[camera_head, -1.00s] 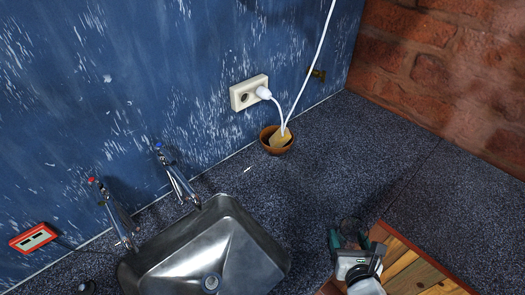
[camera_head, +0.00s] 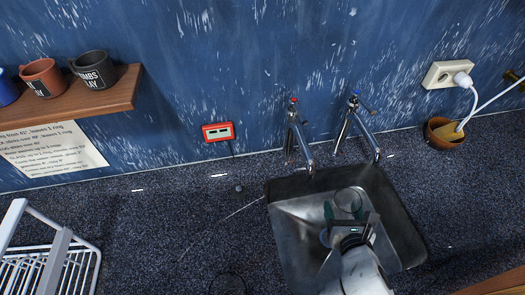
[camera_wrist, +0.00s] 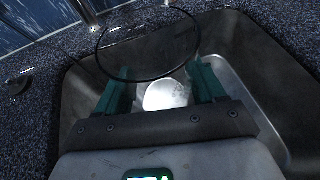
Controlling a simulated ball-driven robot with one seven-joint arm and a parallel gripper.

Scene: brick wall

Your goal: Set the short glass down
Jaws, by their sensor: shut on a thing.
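The short glass (camera_head: 348,200) is clear with a thin dark rim. My gripper (camera_head: 346,214) is shut on it and holds it over the metal sink (camera_head: 288,228). In the wrist view, the glass's rim (camera_wrist: 148,79) shows as a wide ring beyond the green fingers of my gripper (camera_wrist: 160,88). A bright pale patch shows between the fingers; I cannot tell whether it is a reflection. The base of the glass and its height above the sink floor are hard to make out.
Two taps (camera_head: 303,138) (camera_head: 356,130) stand behind the sink. A white dish rack (camera_head: 50,262) is at the lower left. A faint dark round thing (camera_head: 228,284) is at the bottom edge. The speckled counter (camera_head: 165,225) between rack and sink is mostly clear.

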